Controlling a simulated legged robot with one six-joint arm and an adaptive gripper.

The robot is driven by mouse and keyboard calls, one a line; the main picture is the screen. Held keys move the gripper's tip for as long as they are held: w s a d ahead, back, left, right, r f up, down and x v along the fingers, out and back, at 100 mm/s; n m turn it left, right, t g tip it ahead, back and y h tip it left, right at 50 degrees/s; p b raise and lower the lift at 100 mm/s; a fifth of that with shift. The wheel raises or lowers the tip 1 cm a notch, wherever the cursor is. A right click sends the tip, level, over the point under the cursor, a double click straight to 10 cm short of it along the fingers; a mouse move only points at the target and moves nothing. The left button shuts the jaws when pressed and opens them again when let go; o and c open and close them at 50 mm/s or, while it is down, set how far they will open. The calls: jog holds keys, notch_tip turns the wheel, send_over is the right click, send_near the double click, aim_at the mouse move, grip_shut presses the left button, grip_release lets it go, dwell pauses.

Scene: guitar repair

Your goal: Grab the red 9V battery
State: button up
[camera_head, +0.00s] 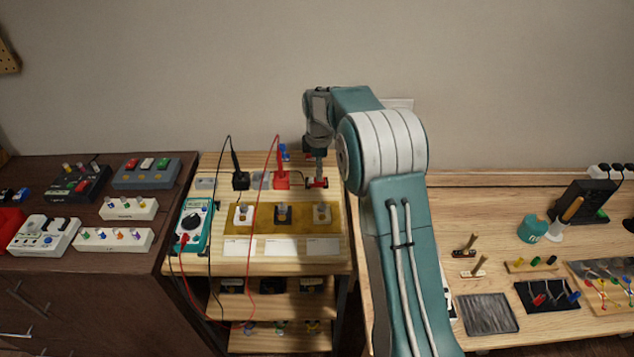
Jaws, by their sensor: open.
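A small red block with dark ends (317,184), which looks like the red 9V battery, lies near the back right of the middle wooden bench. My gripper (318,172) points down from my arm just above it, at its upper edge. The fingers are open but very small in this view. I cannot tell whether they touch the battery or stand around it.
A red plug block (281,179) and a black plug block (240,180) stand left of the battery, with cables to a teal multimeter (192,226). A blue item (284,152) is behind. A yellow-brown mat (262,217) with several parts lies in front.

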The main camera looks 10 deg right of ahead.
notch_tip(320, 180, down, 4)
jog(key=shift+a+r, duration=0.15)
jog(key=shift+r, duration=0.05)
jog(key=shift+a+f, duration=0.1)
jog(key=shift+a, duration=0.2)
jog(key=shift+d, duration=0.2)
grip_shut()
